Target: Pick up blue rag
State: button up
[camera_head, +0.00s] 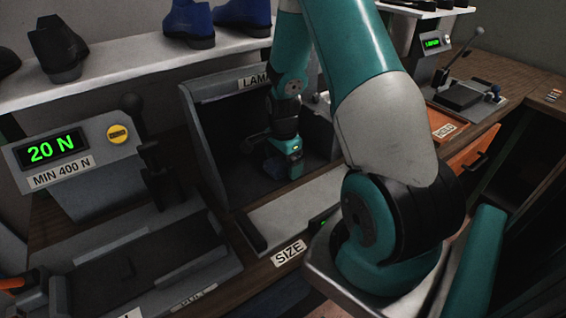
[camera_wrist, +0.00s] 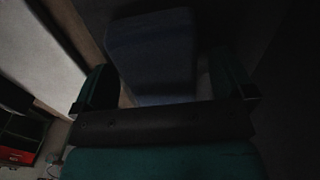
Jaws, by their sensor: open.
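My gripper (camera_head: 283,160) reaches down inside the dark box-like bay behind the SIZE label. In the wrist view its two fingers stand apart, one on each side of a dark blue, roughly rectangular piece of cloth, which looks like the blue rag (camera_wrist: 152,52). In the head view a small dark blue patch of the rag (camera_head: 273,168) shows low by the gripper; the rest is hidden behind it. The wrist view is very dark, so I cannot tell whether the fingers touch the rag.
The bay has side walls (camera_head: 204,150) close around my gripper. A light bar (camera_head: 290,215) lies in front of it. To the left stands a press with a "20 N" display (camera_head: 54,148) and a lever. Blue and black shoes stand on the white shelf (camera_head: 130,66) above.

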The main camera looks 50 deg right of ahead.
jog(key=shift+c, duration=0.5)
jog(key=c, duration=0.9)
